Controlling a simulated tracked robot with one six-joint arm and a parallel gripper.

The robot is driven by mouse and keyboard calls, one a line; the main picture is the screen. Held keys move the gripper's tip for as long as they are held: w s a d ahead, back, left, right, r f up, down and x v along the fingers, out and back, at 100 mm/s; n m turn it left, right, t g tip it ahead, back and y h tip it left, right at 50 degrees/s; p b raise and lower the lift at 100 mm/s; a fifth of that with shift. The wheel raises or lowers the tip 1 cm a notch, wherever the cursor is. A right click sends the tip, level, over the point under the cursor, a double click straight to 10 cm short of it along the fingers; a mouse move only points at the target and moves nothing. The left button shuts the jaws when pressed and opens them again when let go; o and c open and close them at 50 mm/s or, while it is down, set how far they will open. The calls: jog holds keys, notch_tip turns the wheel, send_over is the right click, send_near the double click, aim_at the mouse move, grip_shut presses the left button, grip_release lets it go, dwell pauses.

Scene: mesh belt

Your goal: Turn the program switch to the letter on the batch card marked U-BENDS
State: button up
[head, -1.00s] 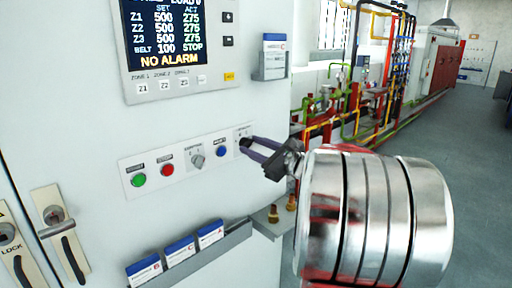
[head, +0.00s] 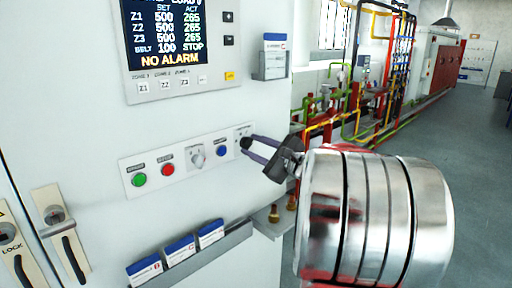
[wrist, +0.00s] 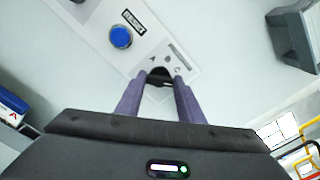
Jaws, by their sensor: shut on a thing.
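The program switch is a small black knob (head: 245,143) at the right end of the button strip. It also shows in the wrist view (wrist: 160,73), with an A and other small marks around it. My gripper (head: 248,145) is shut on this knob, its purple fingers on either side, as the wrist view shows (wrist: 160,84). I cannot tell which letter the knob points to. Three blue-topped cards (head: 178,250) stand in a low rack. Another blue-topped card (head: 274,45) sits in a wall holder. Their print is too small to read surely.
The strip also has a green button (head: 138,179), a red button (head: 167,169), a grey selector (head: 197,160) and a blue button (head: 222,152). The display (head: 165,35) reads NO ALARM and STOP. Handled latches (head: 60,232) are at lower left. Pipes stand beyond the cabinet's right edge.

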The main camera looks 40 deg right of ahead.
jog(key=n, duration=0.5)
jog(key=shift+a+f, duration=0.15)
jog(key=shift+f, duration=0.05)
jog(key=shift+n, duration=0.3)
jog(key=o, duration=1.1)
jog(key=shift+c, duration=0.2)
jog(key=shift+s, duration=0.6)
jog(key=s, duration=1.2)
jog(key=shift+s+d, duration=0.2)
jog(key=shift+s, duration=0.1)
